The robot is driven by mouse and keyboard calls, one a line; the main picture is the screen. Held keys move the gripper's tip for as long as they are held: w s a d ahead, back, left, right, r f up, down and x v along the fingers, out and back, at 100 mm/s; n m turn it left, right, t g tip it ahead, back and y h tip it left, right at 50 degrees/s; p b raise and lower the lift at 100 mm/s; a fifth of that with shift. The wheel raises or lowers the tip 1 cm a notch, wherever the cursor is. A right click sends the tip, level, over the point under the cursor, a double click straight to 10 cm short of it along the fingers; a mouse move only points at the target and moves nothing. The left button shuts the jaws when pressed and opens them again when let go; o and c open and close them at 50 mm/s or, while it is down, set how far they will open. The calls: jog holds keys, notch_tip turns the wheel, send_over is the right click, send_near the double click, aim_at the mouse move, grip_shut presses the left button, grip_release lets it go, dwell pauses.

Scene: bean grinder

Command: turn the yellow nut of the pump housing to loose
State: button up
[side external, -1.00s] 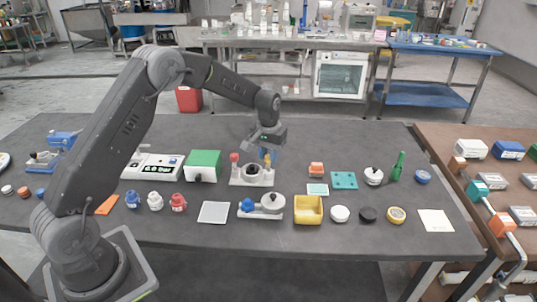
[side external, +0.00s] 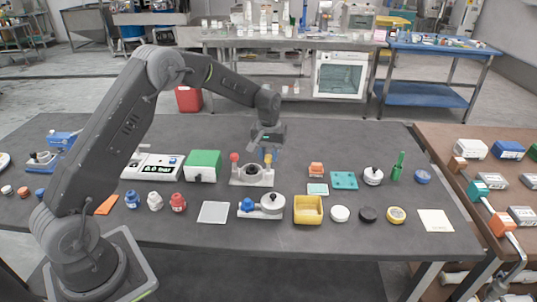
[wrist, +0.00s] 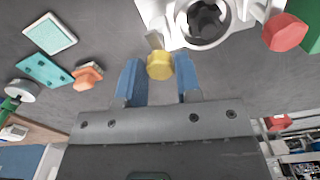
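The white pump housing (side external: 246,181) stands on the grey table, with a round dark opening. In the wrist view, the housing (wrist: 185,33) is at the top, and a red knob (wrist: 285,32) is on its right. The yellow nut (wrist: 160,66) is at the housing's near left corner; it also shows in the side view (side external: 267,157), partly covered by a finger. My gripper (wrist: 160,72) points down over the nut. Its two blue fingers stand apart on either side of the nut. A small gap seems to show at the left finger; contact at the right is unclear.
A green-topped box (side external: 204,160) stands left of the housing. A blue-knobbed fixture (side external: 262,213) and a yellow bin (side external: 308,214) are in front. An orange block (side external: 316,169) and a teal plate (side external: 344,180) lie to the right.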

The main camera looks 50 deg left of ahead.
aim_at(269, 156)
jog(key=o, duration=0.4)
jog(key=shift+c, duration=0.2)
notch_tip(269, 156, up, 14)
jog(key=shift+f, duration=0.1)
dwell(0.4)
